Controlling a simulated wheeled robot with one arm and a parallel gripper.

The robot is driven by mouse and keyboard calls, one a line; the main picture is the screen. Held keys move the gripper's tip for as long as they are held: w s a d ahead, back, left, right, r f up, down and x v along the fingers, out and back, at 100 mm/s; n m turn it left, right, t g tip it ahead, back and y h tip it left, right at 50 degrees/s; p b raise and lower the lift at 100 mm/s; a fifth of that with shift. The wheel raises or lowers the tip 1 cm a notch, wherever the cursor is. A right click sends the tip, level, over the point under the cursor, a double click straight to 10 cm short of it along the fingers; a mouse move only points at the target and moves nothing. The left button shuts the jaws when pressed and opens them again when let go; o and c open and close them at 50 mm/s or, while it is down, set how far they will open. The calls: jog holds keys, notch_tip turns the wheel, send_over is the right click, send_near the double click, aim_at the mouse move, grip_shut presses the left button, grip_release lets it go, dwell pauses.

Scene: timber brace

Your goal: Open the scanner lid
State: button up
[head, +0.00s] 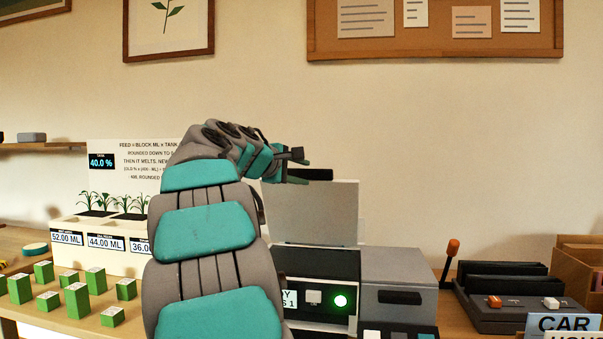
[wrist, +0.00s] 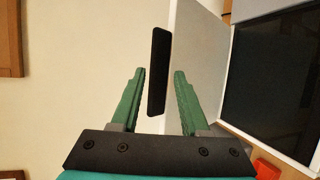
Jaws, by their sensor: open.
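The scanner's grey lid (head: 315,213) stands raised, roughly upright, above the dark scanner body (head: 318,265). A black handle (head: 312,174) sticks out at the lid's top edge. In the wrist view the lid (wrist: 192,50) shows beside the dark scanner glass (wrist: 275,75). My gripper (head: 296,166) is at the lid's top, by the handle. In the wrist view my gripper (wrist: 158,76) is open, with the handle (wrist: 158,50) lined up between its two green fingers; I cannot tell whether they touch it. My arm hides the scanner's left side.
A green light (head: 340,301) glows on the scanner's front. A grey box with a black handle (head: 399,298) stands right of it. Green blocks (head: 76,300) and a planter (head: 100,240) stand left. Black trays (head: 500,290) lie right. The wall behind is clear above the lid.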

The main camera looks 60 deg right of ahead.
jog(key=v, duration=0.7)
jog(key=shift+a+b, duration=0.25)
jog(key=shift+b, duration=0.05)
jog(key=s+a+f+t+y, duration=0.1)
jog(key=a+f+y, duration=0.3)
jog(key=a+f, duration=0.9)
jog(key=s+a+f+t+y, duration=0.1)
jog(key=a+f+y, duration=0.4)
jog(key=a+f, duration=0.75)
jog(key=s+a+f+g+y, duration=0.1)
jog(key=s+a+f+y, duration=0.2)
jog(key=s+a+f, duration=0.5)
jog(key=s+a+f+m+g+y, duration=0.1)
jog(key=s+a+f+g+y, duration=0.1)
jog(key=s+a+f, duration=0.7)
notch_tip(320, 180, down, 5)
jog(key=shift+s+a+r+g+y, duration=0.15)
jog(key=shift+s+a+g+y, duration=0.15)
jog(key=shift+a+y, duration=0.6)
jog(key=shift+a+h, duration=0.15)
jog(key=shift+h, duration=0.15)
